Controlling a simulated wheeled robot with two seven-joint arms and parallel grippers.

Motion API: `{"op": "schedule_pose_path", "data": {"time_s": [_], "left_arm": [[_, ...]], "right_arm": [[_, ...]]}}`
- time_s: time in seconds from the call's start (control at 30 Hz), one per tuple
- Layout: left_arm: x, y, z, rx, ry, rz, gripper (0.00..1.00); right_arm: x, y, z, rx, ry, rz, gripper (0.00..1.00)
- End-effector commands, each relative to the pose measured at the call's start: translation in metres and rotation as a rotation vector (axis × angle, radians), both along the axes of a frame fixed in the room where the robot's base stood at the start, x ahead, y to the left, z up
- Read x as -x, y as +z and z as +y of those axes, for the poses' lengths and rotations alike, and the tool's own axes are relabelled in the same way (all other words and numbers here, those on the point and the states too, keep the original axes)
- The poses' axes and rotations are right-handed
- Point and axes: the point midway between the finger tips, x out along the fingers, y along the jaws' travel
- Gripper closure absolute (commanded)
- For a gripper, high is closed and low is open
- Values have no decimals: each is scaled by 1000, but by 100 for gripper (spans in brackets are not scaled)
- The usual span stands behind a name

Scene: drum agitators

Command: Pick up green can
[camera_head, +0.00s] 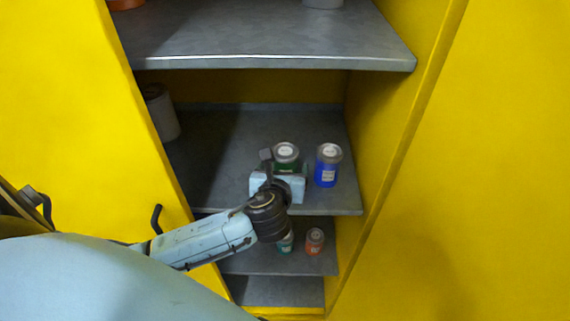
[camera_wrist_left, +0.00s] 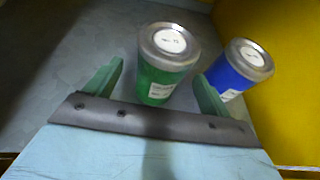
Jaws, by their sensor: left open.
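The green can (camera_head: 287,157) stands upright on the middle grey shelf, with a silver lid and a white label. It also shows in the left wrist view (camera_wrist_left: 166,66). My left gripper (camera_head: 276,165) reaches in from the left and covers the can's lower part in the head view. In the left wrist view the open left gripper (camera_wrist_left: 157,92) has one finger on each side of the can's near part. I cannot tell whether either finger touches it. My right gripper is not in view.
A blue can (camera_head: 328,166) stands just right of the green can, close to the right finger. A pale container (camera_head: 160,112) is at the shelf's left. An upper shelf (camera_head: 270,35) overhangs. Teal (camera_head: 286,243) and orange (camera_head: 315,241) cans stand below. Yellow cabinet walls flank the shelves.

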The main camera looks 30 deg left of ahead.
Motion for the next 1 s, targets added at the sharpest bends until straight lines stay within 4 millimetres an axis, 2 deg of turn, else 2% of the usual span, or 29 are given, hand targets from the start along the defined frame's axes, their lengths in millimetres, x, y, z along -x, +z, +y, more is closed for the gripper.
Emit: {"op": "schedule_pose_path", "data": {"time_s": [0.2, 0.5, 0.93, 1.0], "left_arm": [[-24, -11, 11, 0, 1, -1, 18], [-28, -13, 12, 1, -1, -1, 18], [-28, -13, 12, 0, -1, 0, 73], [-28, -12, 12, 0, -1, -3, 74]], "right_arm": [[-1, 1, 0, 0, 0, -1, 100], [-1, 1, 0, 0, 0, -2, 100], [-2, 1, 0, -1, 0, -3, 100], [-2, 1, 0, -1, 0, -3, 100]]}}
